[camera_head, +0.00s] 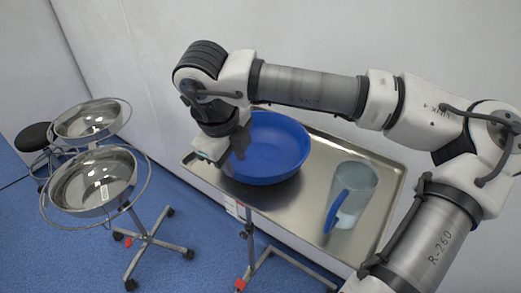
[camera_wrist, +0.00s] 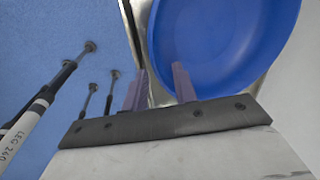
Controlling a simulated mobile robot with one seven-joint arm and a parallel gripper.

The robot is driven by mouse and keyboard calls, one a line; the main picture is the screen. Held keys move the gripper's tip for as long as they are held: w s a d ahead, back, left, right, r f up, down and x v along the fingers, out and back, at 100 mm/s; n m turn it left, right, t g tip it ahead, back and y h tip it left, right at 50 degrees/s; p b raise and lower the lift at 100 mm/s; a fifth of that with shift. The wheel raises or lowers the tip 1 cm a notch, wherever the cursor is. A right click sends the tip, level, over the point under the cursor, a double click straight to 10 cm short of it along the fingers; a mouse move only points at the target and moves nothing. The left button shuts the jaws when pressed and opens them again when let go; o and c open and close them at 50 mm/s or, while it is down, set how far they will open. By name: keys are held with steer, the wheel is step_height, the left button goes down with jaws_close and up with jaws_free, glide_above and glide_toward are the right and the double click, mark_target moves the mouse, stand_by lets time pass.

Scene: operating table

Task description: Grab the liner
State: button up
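The liner appears to be the wide, round blue bowl (camera_head: 272,150) standing upright on the metal tray table. It also shows in the wrist view (camera_wrist: 225,40), at the upper right. My gripper (camera_head: 238,152) is at the bowl's left side, close to its rim. In the wrist view my gripper's two fingers (camera_wrist: 160,78) stand apart with a clear gap. The right finger overlaps the bowl's edge in the picture and the left finger lies outside it. I cannot tell whether either finger touches the bowl. Nothing is held. The gripper hides part of the bowl's left edge.
The metal tray (camera_head: 305,199) also bears a clear jug (camera_head: 361,190) with a blue handle at right. Two steel basins on wheeled stands, one nearer (camera_head: 92,187) and one farther (camera_head: 88,121), and a black stool (camera_head: 33,136) are at left. A white wall stands behind.

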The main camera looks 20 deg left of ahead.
mark_target(240, 171)
steer(key=shift+d+p+x, duration=0.2)
steer(key=shift+p+x, duration=0.85)
steer(key=shift+x, duration=1.5)
jaws_close()
